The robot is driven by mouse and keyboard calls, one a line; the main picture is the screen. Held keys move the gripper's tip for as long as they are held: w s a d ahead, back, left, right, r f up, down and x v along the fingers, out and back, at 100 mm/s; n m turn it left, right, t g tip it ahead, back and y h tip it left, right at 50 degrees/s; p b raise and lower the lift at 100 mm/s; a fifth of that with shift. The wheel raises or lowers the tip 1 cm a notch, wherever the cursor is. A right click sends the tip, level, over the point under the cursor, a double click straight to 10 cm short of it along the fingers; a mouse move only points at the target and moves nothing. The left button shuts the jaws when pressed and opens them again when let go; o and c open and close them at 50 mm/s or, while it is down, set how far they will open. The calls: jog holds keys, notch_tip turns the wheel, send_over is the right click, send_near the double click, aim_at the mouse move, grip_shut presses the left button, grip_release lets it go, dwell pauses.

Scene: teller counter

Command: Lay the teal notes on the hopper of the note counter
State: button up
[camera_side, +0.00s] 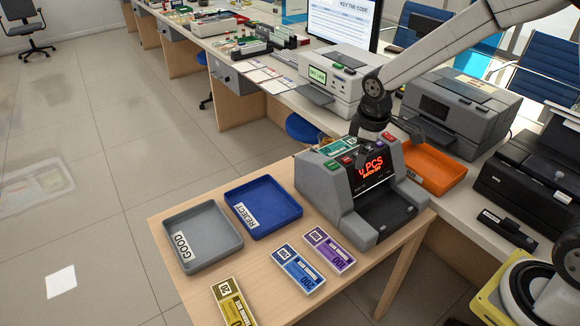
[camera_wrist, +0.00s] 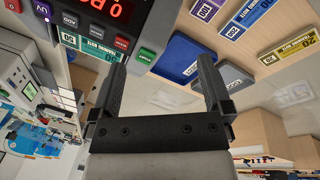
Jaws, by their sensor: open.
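The teal notes (camera_side: 337,145) lie at the top back of the grey note counter (camera_side: 338,203), on its hopper, behind the buttons. In the wrist view the teal notes (camera_wrist: 90,46) show beside the counter's display and buttons, partly behind my left finger. My gripper (camera_side: 376,128) is just behind and above the counter, near the notes' right end in the side view. In the wrist view my gripper (camera_wrist: 162,75) has its two fingers wide apart with nothing between them. I cannot tell how evenly the notes sit on the hopper.
Blue notes (camera_side: 298,269), purple notes (camera_side: 329,251) and yellow notes (camera_side: 231,303) lie on the wooden table. A grey GOOD tray (camera_side: 206,257) and a blue REJECT tray (camera_side: 270,225) stand left of the counter. An orange tray (camera_side: 452,177) and printers (camera_side: 460,108) stand behind.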

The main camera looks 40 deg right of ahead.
jog(key=s+a+f+m+y, duration=0.1)
jog(key=s+m, duration=0.6)
jog(key=s, duration=0.7)
jog(key=shift+s+a+f+t, duration=0.25)
jog(key=shift+a+t, duration=0.15)
jog(key=shift+a, duration=0.1)
